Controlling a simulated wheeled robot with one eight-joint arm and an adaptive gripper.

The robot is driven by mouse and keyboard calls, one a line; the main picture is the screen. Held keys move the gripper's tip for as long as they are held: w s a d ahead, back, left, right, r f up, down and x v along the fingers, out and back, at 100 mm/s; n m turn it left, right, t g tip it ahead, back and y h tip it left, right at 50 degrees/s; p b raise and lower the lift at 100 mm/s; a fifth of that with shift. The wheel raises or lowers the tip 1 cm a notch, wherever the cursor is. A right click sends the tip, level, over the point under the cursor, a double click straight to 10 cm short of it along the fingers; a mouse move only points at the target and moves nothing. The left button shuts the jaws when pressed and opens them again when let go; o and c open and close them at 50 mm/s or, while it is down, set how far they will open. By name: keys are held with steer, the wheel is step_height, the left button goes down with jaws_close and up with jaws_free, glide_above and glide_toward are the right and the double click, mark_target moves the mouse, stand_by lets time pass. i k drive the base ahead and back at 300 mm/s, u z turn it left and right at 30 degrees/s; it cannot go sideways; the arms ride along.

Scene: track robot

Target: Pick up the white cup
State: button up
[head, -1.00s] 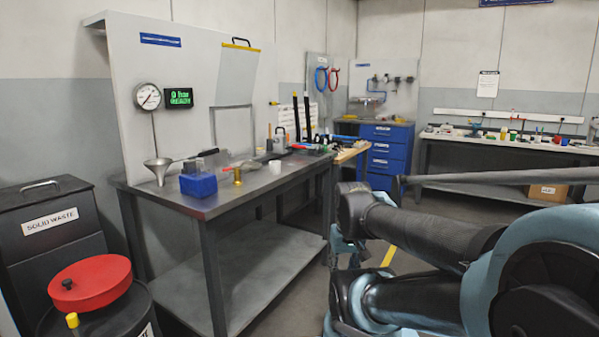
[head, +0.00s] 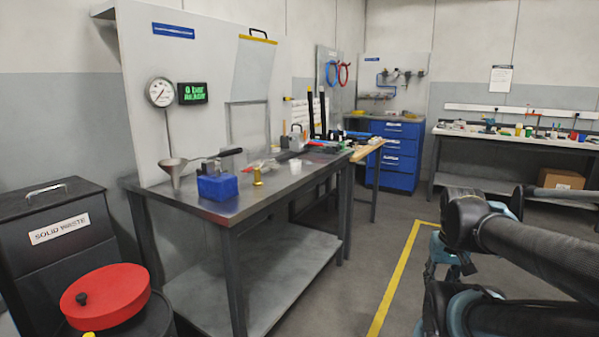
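The white cup (head: 295,166) is small and stands upright on the dark metal top of the workbench (head: 240,204), near the middle of the bench. It is behind and to the right of a brass-coloured fitting and a blue box. My folded arm fills the lower right of the head view. A teal and dark part at its end, possibly my gripper (head: 447,262), hangs over the floor, well to the right of the bench and away from the cup. Its fingers cannot be made out, and nothing is seen held.
A blue box (head: 217,187), a brass fitting (head: 257,177) and a funnel (head: 173,172) stand near the cup. A solid waste bin (head: 55,240) and a red-lidded drum (head: 105,297) are at the left. Open floor with a yellow line (head: 400,280) lies right of the bench.

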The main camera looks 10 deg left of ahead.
mark_target(295, 166)
steer(key=i, duration=0.85)
steer(key=u, duration=0.7)
